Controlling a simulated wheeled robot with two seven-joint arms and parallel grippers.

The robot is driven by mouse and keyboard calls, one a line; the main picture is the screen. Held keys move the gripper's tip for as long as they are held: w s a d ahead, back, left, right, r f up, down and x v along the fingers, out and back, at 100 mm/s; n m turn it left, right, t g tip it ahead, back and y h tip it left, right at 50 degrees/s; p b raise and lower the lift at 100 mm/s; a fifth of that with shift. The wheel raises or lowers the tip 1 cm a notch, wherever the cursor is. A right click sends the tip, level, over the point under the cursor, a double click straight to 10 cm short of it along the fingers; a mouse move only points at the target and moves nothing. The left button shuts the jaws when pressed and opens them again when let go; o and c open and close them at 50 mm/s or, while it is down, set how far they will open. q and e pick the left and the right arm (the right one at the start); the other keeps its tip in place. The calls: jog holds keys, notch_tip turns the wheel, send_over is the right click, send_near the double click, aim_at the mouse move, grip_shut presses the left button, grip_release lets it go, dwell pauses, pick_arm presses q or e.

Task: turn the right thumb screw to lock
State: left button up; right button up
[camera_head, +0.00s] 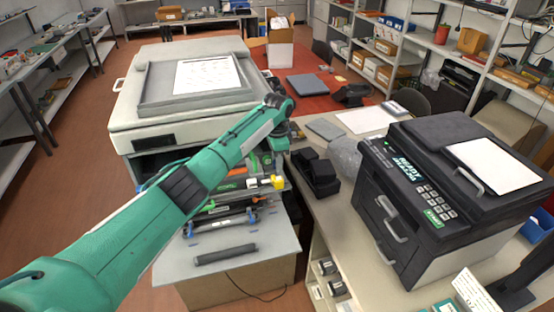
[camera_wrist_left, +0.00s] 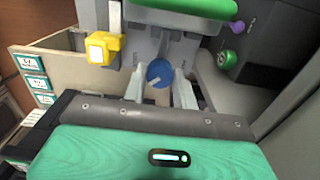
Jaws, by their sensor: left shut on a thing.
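The blue thumb screw (camera_wrist_left: 159,73) is a round knob with a pale mark on its face, set in a grey housing in the left wrist view. My left gripper (camera_wrist_left: 160,88) has a pale finger on each side of it and is shut on it. In the head view my left arm reaches across to the open front of the large white copier, with the left gripper (camera_head: 278,142) pointing down there. The screw is hidden in that view. My right gripper is not in view.
A yellow part (camera_wrist_left: 103,47), a green bar (camera_wrist_left: 200,8) and a green knob (camera_wrist_left: 224,57) are close to the gripper. In the head view a dark roller (camera_head: 225,254) lies on the grey board (camera_head: 270,250). A black printer (camera_head: 410,200) stands on the right.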

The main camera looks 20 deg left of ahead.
pick_arm(q)
jog(key=o, duration=1)
jog(key=shift+c, duration=0.2)
jog(key=shift+r, duration=0.1)
jog(key=shift+r, duration=0.3)
notch_tip(320, 180, up, 13)
jog(key=b, duration=0.5)
